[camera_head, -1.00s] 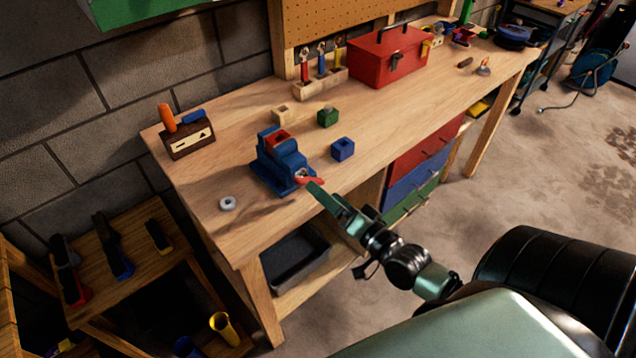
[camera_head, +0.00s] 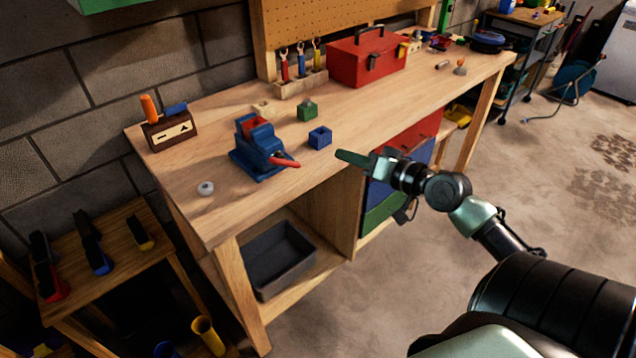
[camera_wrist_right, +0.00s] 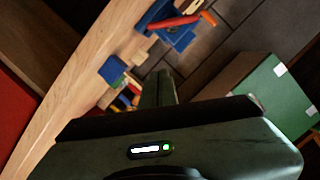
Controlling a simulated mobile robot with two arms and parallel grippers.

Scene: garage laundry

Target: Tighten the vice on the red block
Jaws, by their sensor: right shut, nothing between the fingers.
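The blue vice (camera_head: 262,158) stands on the workbench, left of my right gripper. The red block (camera_head: 250,124) sits between its jaws; I cannot tell how tightly they close on it. The vice's red handle (camera_head: 285,162) points right, toward the bench's front edge. My right gripper (camera_head: 340,155) is shut and empty, at the front edge, clear of the handle. In the right wrist view, my fingers (camera_wrist_right: 158,88) are together, below the vice (camera_wrist_right: 180,38) and its red handle (camera_wrist_right: 174,23). My left gripper is out of view.
A blue cube (camera_head: 320,138) and a green cube (camera_head: 307,110) stand between the vice and the red toolbox (camera_head: 366,59). A pale ring (camera_head: 205,188) lies left of the vice. Drawers (camera_head: 385,192) and a dark bin (camera_head: 280,262) are below the bench top.

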